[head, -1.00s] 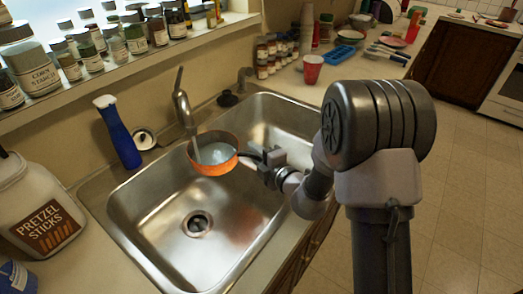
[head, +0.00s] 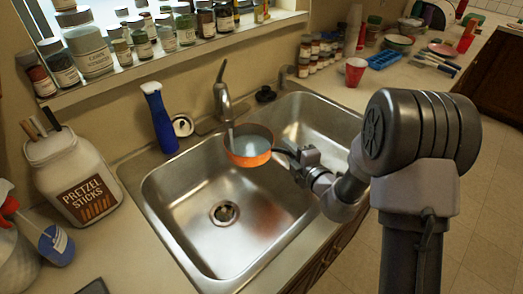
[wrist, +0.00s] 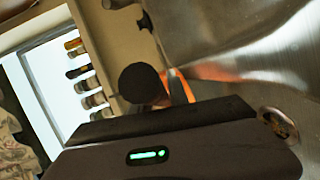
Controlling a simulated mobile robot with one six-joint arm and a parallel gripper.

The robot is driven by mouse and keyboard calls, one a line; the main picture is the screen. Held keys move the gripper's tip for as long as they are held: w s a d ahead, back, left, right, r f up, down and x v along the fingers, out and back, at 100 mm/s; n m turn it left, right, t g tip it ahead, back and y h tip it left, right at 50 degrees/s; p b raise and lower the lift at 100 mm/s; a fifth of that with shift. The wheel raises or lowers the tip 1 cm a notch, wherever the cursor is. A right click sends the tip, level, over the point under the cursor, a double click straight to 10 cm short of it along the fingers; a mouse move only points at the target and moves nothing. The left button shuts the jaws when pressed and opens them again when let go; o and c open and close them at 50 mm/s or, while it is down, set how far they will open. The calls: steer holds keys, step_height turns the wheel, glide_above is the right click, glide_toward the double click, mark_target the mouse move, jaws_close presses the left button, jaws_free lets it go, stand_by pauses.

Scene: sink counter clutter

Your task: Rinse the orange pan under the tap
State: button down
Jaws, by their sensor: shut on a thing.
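The orange pan (head: 257,160) is held above the sink, under the tap (head: 223,98), with its open side up. A pale stream (head: 231,140) runs from the spout into the pan's left side, and pale liquid shows inside. My gripper (head: 299,156) is shut on the pan's dark handle, to the right of the bowl. In the wrist view a strip of the pan's orange side (wrist: 180,84) shows beside a dark round shape; most of the pan is hidden there.
The steel sink (head: 165,200) has two basins, with a drain (head: 224,212) in the left one. A blue bottle (head: 160,120) stands behind the sink. A pretzel jar (head: 75,175) stands at left. A red cup (head: 355,72) stands on the counter behind the right basin.

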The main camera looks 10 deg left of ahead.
steer(key=shift+s, duration=0.45)
steer(key=shift+w+r+p, duration=0.1)
steer(key=shift+w+p, duration=0.05)
steer(key=shift+p, duration=0.15)
steer(key=shift+w, duration=0.25)
steer(key=shift+w+p, duration=0.25)
steer(key=shift+p, duration=0.05)
steer(key=d+p, duration=0.1)
steer(key=d, duration=0.9)
steer(key=shift+s+d+p, duration=0.3)
steer(key=shift+d+p, duration=0.05)
steer(key=shift+p, duration=0.05)
